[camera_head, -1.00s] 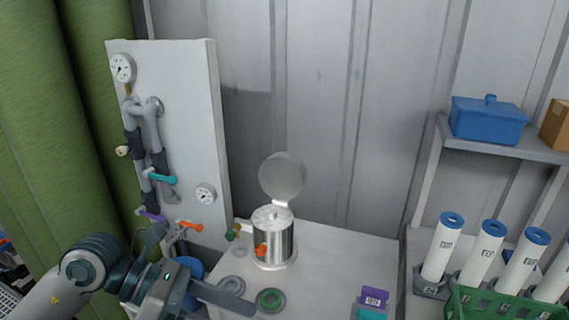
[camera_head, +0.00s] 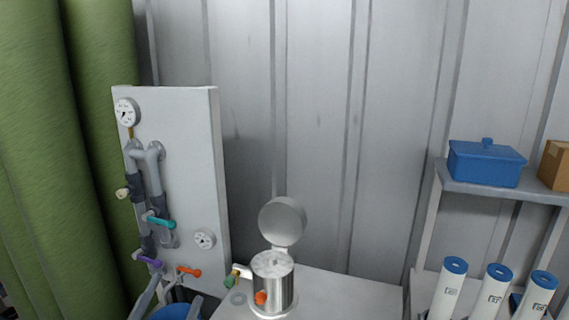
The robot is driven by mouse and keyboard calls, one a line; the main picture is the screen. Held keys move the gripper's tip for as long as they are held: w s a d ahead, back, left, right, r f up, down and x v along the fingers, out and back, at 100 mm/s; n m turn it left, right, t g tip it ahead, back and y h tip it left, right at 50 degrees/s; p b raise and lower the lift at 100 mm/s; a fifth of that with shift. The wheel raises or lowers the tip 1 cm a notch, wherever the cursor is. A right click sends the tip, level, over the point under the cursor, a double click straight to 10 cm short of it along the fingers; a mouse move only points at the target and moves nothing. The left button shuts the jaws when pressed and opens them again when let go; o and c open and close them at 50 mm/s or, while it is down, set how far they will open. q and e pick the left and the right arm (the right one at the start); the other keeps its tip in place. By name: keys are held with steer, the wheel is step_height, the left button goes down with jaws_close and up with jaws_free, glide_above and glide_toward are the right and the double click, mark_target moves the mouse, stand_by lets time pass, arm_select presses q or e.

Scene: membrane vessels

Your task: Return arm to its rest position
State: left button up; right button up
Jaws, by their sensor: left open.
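Neither gripper shows in the head view now, and I cannot make out any part of my arms. The steel vessel (camera_head: 273,284) stands upright on the pale worktop (camera_head: 340,290), with its round lid (camera_head: 282,221) swung up and open. An orange knob (camera_head: 261,298) sits low on its front. A green-handled valve (camera_head: 231,281) is at its left side.
A white panel (camera_head: 190,130) with gauges, pipes and coloured valve handles stands at left, a blue container (camera_head: 176,312) below it. At right, a shelf (camera_head: 500,190) holds a blue lidded box (camera_head: 487,162) and a cardboard box (camera_head: 557,165), above several blue-capped white cylinders (camera_head: 447,290).

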arm_select(q)
steer(key=s+a+f+n+g+y, duration=0.2)
steer(key=f+g, duration=0.1)
steer(key=f, duration=0.4)
steer(key=s+a+f+n+g+y, duration=0.1)
steer(key=s+f+n+g, duration=0.1)
steer(key=f, duration=0.5)
steer(key=s+a+f+n+g+y, duration=0.2)
steer(key=s+f+g, duration=0.1)
steer(key=f, duration=0.3)
steer(key=s+d+f+n+g+h, duration=0.1)
steer(key=s+d+f+g, duration=0.1)
steer(key=s+f+g, duration=0.5)
steer(key=s+d+f+n+g+h, duration=0.1)
steer(key=s+f+n+g, duration=0.15)
steer(key=s+f, duration=0.8)
steer(key=s+f+m+g, duration=0.1)
steer(key=s+f, duration=0.1)
steer(key=f, duration=1.2)
steer(key=s+f+g, duration=0.1)
steer(key=s+f, duration=0.2)
steer(key=f, duration=1.1)
steer(key=s+a+f, duration=0.3)
steer(key=s+f, duration=1.2)
steer(key=s, duration=0.1)
steer(key=shift+s+f+g, duration=0.35)
